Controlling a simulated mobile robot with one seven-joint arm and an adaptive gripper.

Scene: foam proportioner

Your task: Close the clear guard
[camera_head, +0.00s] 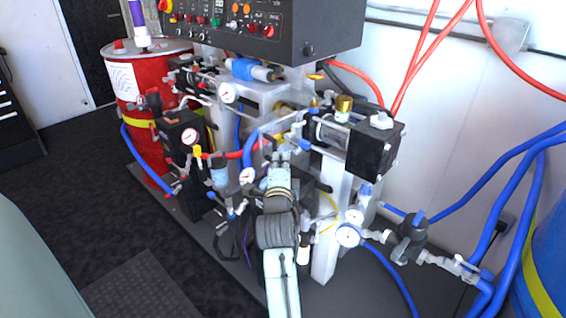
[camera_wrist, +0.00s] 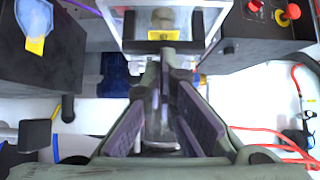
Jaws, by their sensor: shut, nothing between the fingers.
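A clear guard (camera_wrist: 182,22), a see-through box-like cover with pale edges, shows at the top middle of the wrist view. A rounded brownish part is visible through it, and a yellow label (camera_wrist: 163,35) sits near its lower edge. My gripper (camera_wrist: 167,58) is shut and empty, its fingertips together right at the guard's lower edge; I cannot tell whether they touch it. In the head view my gripper (camera_head: 281,158) points into the middle of the machine, left of the black block on a pale post. I cannot make out the guard clearly in the head view.
Dark blocks flank the guard in the wrist view, the right one (camera_wrist: 262,35) with red knobs. In the head view a black control panel (camera_head: 285,35) overhangs the machine. A red drum (camera_head: 135,85) stands left; gauges and blue hoses (camera_head: 500,165) crowd the right.

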